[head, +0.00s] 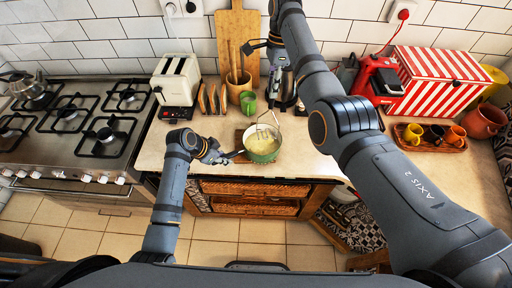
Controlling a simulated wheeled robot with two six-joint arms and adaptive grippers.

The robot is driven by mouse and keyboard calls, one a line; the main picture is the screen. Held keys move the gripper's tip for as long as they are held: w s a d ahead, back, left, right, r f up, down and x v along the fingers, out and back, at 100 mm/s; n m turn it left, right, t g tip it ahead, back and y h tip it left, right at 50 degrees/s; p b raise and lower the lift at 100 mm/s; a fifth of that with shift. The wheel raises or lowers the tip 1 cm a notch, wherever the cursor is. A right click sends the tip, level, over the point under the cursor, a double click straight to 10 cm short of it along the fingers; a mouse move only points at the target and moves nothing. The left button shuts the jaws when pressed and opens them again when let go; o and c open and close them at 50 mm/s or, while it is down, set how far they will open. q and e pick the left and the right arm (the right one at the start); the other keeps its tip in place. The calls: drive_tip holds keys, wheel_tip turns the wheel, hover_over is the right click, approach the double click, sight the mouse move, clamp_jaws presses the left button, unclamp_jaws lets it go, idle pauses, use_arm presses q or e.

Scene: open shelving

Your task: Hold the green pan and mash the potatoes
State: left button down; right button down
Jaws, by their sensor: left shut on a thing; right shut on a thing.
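The green pan (262,156) sits on the counter near its front edge, with pale yellow potatoes (262,143) inside. My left gripper (229,157) is at the pan's left side, shut on its dark handle. My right gripper (278,96) is above and behind the pan, pointing down and shut on the masher. The masher's thin wire part (268,119) shows over the pan's rear rim and reaches down to the potatoes. The masher's handle is mostly hidden by the gripper. I cannot tell how firmly its head presses on the potatoes.
A wooden board (239,137) lies under or behind the pan. A green cup (248,103), a utensil pot (238,88) and a toaster (177,80) stand behind to the left. A tray of mugs (430,146) is at the right. The stove (82,128) is at the far left.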

sight(268, 106)
drive_tip(key=r, duration=0.1)
drive_tip(key=a+r, duration=0.1)
drive_tip(key=shift+w+a+r, duration=0.1)
drive_tip(key=shift+a+r, duration=0.05)
drive_tip(key=shift+r, duration=0.15)
drive_tip(key=shift+f, duration=5.5)
drive_tip(key=c, duration=1.8)
unclamp_jaws()
clamp_jaws()
